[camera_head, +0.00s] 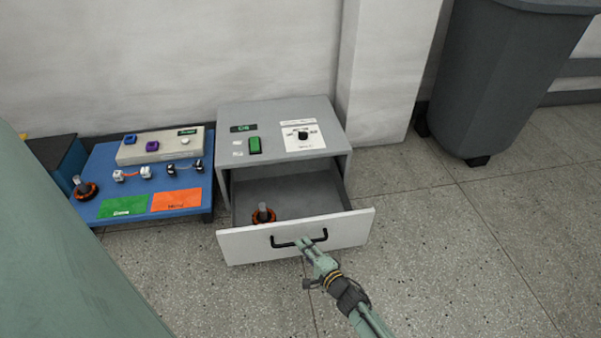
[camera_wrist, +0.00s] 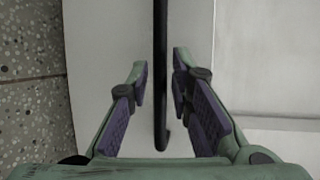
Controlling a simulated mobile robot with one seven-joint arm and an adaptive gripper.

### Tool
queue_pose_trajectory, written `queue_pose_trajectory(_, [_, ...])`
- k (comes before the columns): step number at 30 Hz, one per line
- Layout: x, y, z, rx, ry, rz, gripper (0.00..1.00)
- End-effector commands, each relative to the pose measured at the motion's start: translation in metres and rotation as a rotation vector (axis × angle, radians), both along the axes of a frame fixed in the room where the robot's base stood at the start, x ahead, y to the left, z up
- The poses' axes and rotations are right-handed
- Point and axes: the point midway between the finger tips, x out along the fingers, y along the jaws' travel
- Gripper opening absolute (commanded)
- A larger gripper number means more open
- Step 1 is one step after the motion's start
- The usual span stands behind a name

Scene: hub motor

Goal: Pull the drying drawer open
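The drying drawer (camera_head: 345,229) stands pulled out of the grey cabinet (camera_head: 318,113), and its inside shows. A black bar handle (camera_head: 283,244) is on its white front; it runs upright through the wrist view (camera_wrist: 161,50). My gripper (camera_head: 303,241) is at the right part of the handle. In the wrist view, my gripper's fingers (camera_wrist: 161,78) are on either side of the bar, with a narrow gap showing on each side. An orange and black motor part (camera_head: 263,215) with a grey shaft sits in the drawer, near its front.
The cabinet top has a green switch (camera_head: 255,145) and a black dial (camera_head: 303,134). A blue workbench (camera_head: 101,164) with a similar motor part (camera_head: 84,189) and colored mats stands to the left. A grey bin (camera_head: 500,75) stands back right. The floor in front and right is clear.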

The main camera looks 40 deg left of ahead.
Motion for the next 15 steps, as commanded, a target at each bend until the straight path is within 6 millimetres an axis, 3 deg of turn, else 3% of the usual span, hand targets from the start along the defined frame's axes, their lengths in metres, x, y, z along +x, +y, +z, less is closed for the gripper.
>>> queue_pose_trajectory(6, [0.006,0.022,-0.005,0.0,0.0,0.002,0.2])
queue_pose_trajectory(15, [0.008,0.026,-0.005,-0.001,0.0,0.0,0.2])
